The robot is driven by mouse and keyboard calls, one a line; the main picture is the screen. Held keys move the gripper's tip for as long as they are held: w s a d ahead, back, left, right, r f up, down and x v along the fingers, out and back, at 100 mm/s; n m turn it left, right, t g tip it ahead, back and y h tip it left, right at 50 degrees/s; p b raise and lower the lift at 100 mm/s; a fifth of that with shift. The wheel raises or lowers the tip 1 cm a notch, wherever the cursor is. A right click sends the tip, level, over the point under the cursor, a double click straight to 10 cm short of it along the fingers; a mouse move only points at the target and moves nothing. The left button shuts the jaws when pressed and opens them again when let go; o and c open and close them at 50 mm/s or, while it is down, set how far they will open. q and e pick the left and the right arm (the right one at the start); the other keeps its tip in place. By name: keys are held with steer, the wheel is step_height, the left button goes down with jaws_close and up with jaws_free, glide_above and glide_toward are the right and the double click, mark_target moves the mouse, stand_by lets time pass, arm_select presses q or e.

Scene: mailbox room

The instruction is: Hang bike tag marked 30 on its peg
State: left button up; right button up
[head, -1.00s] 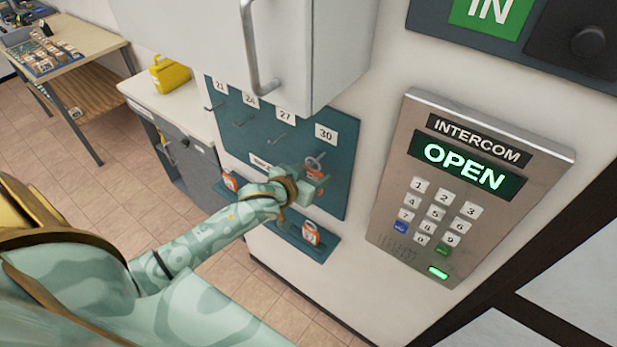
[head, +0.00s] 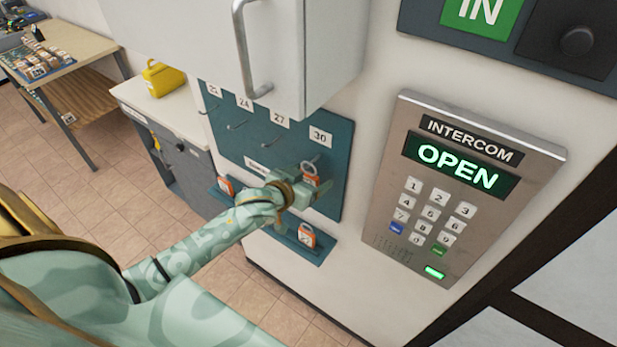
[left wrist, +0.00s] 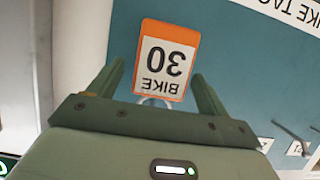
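The orange and white bike tag marked 30 (left wrist: 165,62) appears upside down in the left wrist view, with its metal ring towards my palm. In the head view the tag (head: 311,176) and its ring are just below the 30 label (head: 320,137) on the teal peg board (head: 229,143). The peg there is hidden, so I cannot tell for sure whether the ring is around it. My left gripper (head: 312,193) is just below and in front of the tag. Its fingers (left wrist: 158,75) are spread, with gaps beside the tag. My right gripper is out of view.
A white cabinet with a handle (head: 245,50) juts out above the board. The intercom panel (head: 460,185) is on the wall at right. Another orange tag (head: 307,237) is at the lower ledge (head: 318,258), and one (head: 226,186) is further left. A yellow container (head: 163,78) stands on the counter.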

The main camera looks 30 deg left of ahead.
arm_select(q)
steer(key=v, duration=1.6)
steer(key=shift+s, duration=0.2)
steer(key=shift+d, duration=0.1)
